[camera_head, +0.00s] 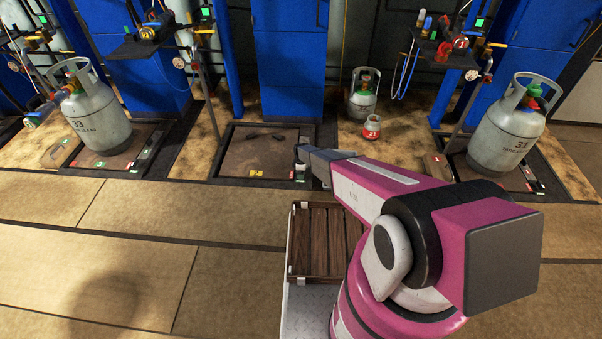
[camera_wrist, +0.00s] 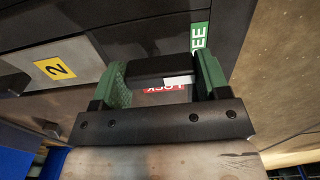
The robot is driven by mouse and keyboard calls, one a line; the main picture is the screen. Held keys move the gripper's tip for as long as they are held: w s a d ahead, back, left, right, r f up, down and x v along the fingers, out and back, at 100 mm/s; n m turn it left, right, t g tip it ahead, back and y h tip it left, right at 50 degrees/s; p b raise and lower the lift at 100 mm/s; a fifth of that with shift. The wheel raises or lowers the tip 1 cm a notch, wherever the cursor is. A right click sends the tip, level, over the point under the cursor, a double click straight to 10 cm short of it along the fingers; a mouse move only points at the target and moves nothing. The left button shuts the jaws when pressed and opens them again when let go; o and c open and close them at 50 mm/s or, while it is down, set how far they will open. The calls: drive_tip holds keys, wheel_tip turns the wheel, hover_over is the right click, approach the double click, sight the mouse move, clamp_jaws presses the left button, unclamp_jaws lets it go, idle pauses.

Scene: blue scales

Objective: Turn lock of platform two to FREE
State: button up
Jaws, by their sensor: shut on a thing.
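Platform two is the empty brown plate (camera_head: 248,153) in the middle of the head view, with a small yellow label at its front edge. In the wrist view the yellow label "2" (camera_wrist: 55,68) is at the left. My gripper (camera_wrist: 160,72) has its green fingers on both sides of the black lock handle (camera_wrist: 155,67) and is shut on it. A white mark shows on the handle. A green FREE label (camera_wrist: 200,36) shows partly beyond the right finger. A red LOCK label (camera_wrist: 165,88) shows partly under the handle. In the head view my arm hides most of the lock.
Grey gas cylinders stand on the left platform (camera_head: 93,112) and the right platform (camera_head: 507,128). A smaller grey cylinder (camera_head: 361,100) and a small red-and-white canister (camera_head: 372,128) stand behind my arm. A slatted wooden crate (camera_head: 318,240) is in front. Floor at front left is clear.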

drive_tip(key=o, duration=0.9)
drive_tip(key=shift+r, duration=0.15)
wheel_tip(320, 180, up, 11)
drive_tip(key=shift+f, duration=0.2)
drive_tip(key=s+d+r+m, duration=0.6)
drive_tip(key=s+r, duration=0.5)
drive_tip(key=r, duration=0.2)
drive_tip(key=s+d+r+m, duration=0.6)
drive_tip(key=s+d+r, duration=0.3)
drive_tip(key=r, duration=0.5)
drive_tip(key=s+d+r+m, duration=0.5)
drive_tip(key=s+d+r, duration=0.3)
drive_tip(key=s+r, duration=0.5)
drive_tip(key=shift+s+d+r+m, duration=0.15)
drive_tip(key=shift+s+r+m, duration=0.05)
drive_tip(key=shift+r+m, duration=0.2)
